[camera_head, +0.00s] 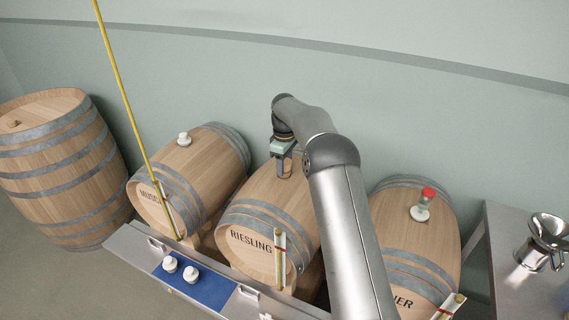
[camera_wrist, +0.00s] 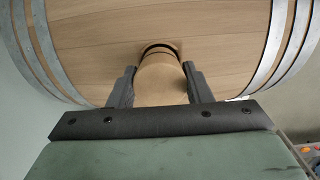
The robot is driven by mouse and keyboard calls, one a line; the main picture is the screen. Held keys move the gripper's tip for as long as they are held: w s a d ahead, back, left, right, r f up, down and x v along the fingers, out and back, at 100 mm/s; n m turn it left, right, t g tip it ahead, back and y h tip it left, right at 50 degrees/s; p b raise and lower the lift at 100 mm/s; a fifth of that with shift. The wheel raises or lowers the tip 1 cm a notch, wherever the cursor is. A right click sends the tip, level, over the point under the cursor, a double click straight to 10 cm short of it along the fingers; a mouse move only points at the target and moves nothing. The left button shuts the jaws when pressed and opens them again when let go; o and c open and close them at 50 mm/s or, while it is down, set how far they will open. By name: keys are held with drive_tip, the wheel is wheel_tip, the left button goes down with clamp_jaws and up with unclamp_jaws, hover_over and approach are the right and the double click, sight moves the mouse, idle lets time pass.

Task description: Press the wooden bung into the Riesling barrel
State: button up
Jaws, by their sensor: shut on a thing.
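The Riesling barrel (camera_head: 265,215) lies on its side in the middle of the row, its name on the front end. My gripper (camera_head: 284,170) is over the top of this barrel, pointing down. In the wrist view my gripper (camera_wrist: 158,88) is shut on the wooden bung (camera_wrist: 160,82), a pale round plug between the two dark fingers. The bung is at the dark-rimmed hole (camera_wrist: 158,48) in the barrel's top (camera_wrist: 110,50). A dark crescent of the hole shows beyond the bung. How deep the bung sits, I cannot tell.
Another lying barrel (camera_head: 190,165) with a white bung stands left, crossed by a yellow pole (camera_head: 125,95). A barrel with a red-topped fitting (camera_head: 422,205) is right, partly behind my arm. A blue mat (camera_head: 205,287) with white bungs lies in front. A steel table (camera_head: 505,265) stands far right.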

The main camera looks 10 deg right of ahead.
drive_tip(key=shift+f, duration=0.45)
idle(1.4)
drive_tip(key=o, duration=1)
drive_tip(key=shift+o, duration=0.2)
drive_tip(key=shift+r, duration=0.1)
wheel_tip(320, 180, up, 17)
drive_tip(key=p, duration=0.1)
drive_tip(key=shift+r, duration=0.15)
